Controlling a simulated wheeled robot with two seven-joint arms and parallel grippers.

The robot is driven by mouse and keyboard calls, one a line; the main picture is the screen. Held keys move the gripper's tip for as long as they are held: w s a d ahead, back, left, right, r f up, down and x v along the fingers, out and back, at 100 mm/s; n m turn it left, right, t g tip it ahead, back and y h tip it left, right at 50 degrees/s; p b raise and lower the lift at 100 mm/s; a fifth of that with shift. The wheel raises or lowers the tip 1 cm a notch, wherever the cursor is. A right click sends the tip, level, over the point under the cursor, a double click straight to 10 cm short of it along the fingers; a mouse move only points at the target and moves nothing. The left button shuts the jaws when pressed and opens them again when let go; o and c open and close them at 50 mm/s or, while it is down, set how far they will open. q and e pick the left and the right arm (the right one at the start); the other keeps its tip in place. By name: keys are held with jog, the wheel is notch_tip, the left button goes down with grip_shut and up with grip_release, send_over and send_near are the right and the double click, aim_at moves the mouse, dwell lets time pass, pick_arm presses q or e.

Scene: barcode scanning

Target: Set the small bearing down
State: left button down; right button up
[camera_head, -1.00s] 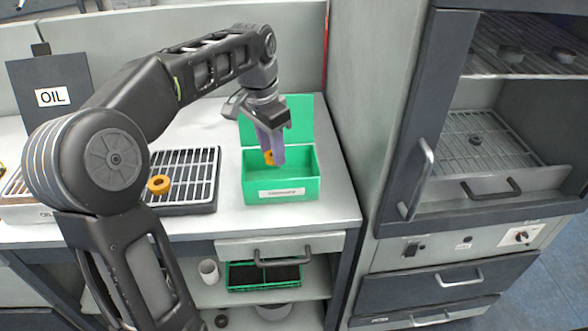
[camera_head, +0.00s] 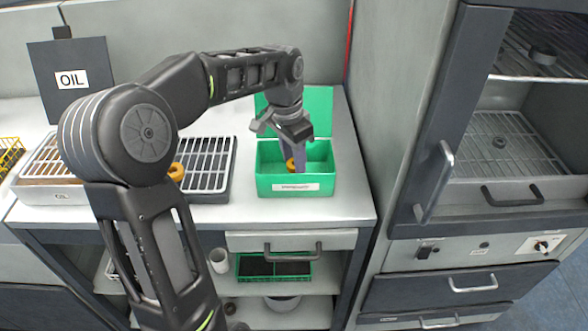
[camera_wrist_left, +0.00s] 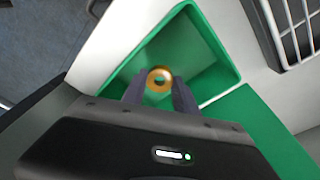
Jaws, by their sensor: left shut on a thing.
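The small bearing, an orange-gold ring (camera_wrist_left: 160,80), is between the fingertips of my left gripper. In the head view the bearing (camera_head: 291,164) shows at the lower end of the fingers. My left gripper (camera_head: 300,160) points down into the open green box (camera_head: 296,186) and is shut on the bearing. In the left wrist view the green box (camera_wrist_left: 215,38) surrounds the bearing, and its floor shows beyond it. I cannot tell whether the bearing touches the floor. My right gripper is not in view.
A black grated tray (camera_head: 212,165) stands left of the box. Another orange ring (camera_head: 176,171) lies there, partly behind my arm. The oil tray (camera_head: 62,197) is farther left. A cabinet with an open-fronted rack (camera_head: 490,150) stands at right.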

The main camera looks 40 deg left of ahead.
aim_at(293, 164)
pick_arm(q)
jog(key=shift+f, duration=1.85)
jog(key=shift+f, duration=0.1)
jog(key=c, duration=1.2)
grip_release()
jog(key=shift+c, duration=0.2)
notch_tip(293, 164, up, 12)
jog(key=s, duration=0.1)
jog(key=shift+s+a, duration=0.2)
jog(key=shift+s, duration=0.05)
